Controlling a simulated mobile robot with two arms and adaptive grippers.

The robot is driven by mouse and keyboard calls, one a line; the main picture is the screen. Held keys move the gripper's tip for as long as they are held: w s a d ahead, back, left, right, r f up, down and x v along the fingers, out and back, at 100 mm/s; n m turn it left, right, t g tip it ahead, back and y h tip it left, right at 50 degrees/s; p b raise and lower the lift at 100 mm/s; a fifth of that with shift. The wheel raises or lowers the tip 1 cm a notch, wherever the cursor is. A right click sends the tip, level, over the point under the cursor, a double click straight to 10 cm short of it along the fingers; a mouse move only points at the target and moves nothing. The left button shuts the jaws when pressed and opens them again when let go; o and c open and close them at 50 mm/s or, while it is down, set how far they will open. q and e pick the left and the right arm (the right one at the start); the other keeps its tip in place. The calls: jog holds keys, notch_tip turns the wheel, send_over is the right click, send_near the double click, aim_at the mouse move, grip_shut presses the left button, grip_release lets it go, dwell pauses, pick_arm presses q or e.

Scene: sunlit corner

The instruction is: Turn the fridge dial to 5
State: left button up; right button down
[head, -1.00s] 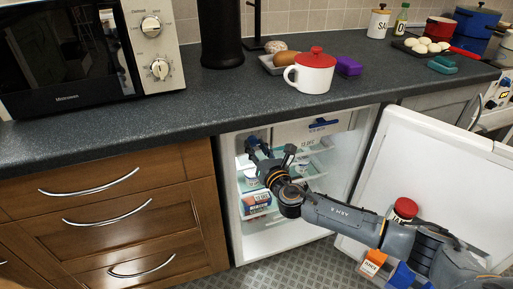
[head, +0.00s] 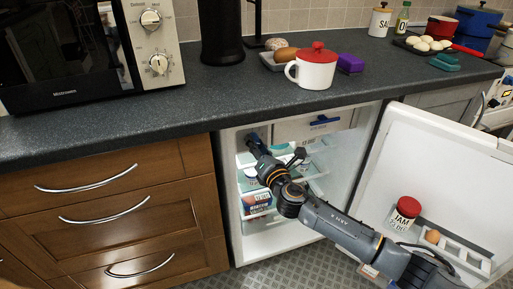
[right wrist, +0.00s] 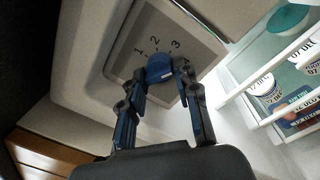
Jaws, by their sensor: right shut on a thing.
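The fridge dial is a blue knob (right wrist: 159,66) on a pale square plate (right wrist: 128,60) inside the fridge, in the right wrist view. The numbers 1, 2 and 3 show around its far side; another mark to the right is partly hidden by a finger. I cannot tell clearly which number the knob points to. My right gripper (right wrist: 160,73) is shut on the knob, one finger on each side. In the head view the right gripper (head: 254,141) reaches into the fridge's upper left; the dial is hidden there. My left gripper is not in view.
The fridge door (head: 425,160) stands open at the right, with a red-lidded jam jar (head: 404,214) in its shelf. Glass shelves with tubs and a carton (head: 257,201) lie close below and right of the gripper. The counter (head: 225,105) overhangs the fridge.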

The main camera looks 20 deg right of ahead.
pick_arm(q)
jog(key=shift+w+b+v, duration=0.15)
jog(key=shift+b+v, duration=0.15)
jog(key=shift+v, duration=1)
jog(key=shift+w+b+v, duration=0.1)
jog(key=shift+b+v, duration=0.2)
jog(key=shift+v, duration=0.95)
pick_arm(e)
jog(key=shift+f+m+h, duration=0.1)
jog(key=shift+m+h, duration=0.15)
jog(key=shift+m, duration=3)
jog(key=shift+f+m+h, duration=0.1)
jog(key=shift+m+h, duration=0.15)
jog(key=shift+m, duration=3)
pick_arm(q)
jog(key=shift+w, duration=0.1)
pick_arm(e)
jog(key=shift+a, duration=0.1)
jog(key=c, duration=1)
grip_release()
jog(key=shift+r, duration=0.15)
jog(key=s, duration=1.2)
jog(key=shift+d+f, duration=0.2)
jog(key=shift+f, duration=0.2)
